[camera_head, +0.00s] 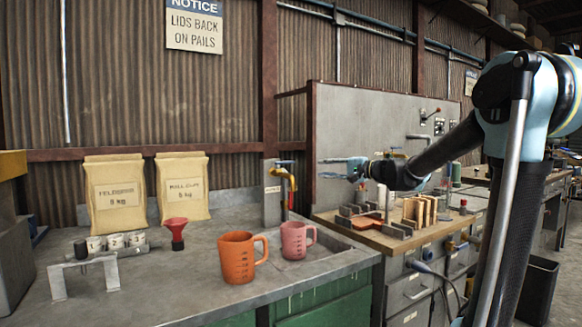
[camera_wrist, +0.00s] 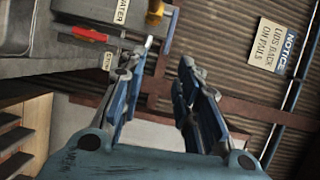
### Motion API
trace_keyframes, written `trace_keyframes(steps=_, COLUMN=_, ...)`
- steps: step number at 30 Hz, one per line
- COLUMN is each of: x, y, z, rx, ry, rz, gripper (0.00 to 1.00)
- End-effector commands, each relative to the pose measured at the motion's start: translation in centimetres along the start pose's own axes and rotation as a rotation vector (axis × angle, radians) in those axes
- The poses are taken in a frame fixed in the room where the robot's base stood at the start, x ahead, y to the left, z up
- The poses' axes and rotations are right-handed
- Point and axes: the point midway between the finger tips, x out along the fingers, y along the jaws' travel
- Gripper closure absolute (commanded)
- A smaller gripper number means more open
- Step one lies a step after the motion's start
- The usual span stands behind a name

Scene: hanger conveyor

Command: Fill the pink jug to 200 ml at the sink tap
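The pink jug (camera_head: 297,241) stands upright by the sink (camera_head: 335,243), below and in front of the tap, its handle to the right. I cannot tell whether it is in the basin, and its inside is hidden. The yellow tap (camera_head: 288,182) has a blue handle on top; no water stream shows. Part of a yellow fitting, likely the tap, shows at the top of the wrist view (camera_wrist: 154,12). My gripper (camera_head: 322,168) is open and empty, up and right of the pink jug, apart from it. Its spread fingers also show in the wrist view (camera_wrist: 166,54).
An orange jug (camera_head: 238,259) stands left of the pink one. A red funnel (camera_head: 176,232), a rack with white cups (camera_head: 116,242) and two paper sacks (camera_head: 115,196) are further left. A wooden workbench (camera_head: 395,238) with blocks lies right, below my gripper.

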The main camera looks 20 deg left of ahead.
Motion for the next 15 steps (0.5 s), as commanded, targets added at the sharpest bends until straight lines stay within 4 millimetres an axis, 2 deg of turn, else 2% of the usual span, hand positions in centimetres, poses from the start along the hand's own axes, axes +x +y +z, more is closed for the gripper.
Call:
trace_keyframes(steps=3, x=0.9, y=-0.8, z=-0.8, rx=0.024, ry=0.005, rz=-0.034, gripper=0.7)
trace_keyframes(steps=8, x=1.8, y=-1.0, z=-1.0, rx=0.031, ry=0.004, rz=-0.043, gripper=0.7)
trace_keyframes(steps=15, x=5.4, y=-1.1, z=-0.9, rx=0.03, ry=0.003, rz=-0.041, gripper=0.7)
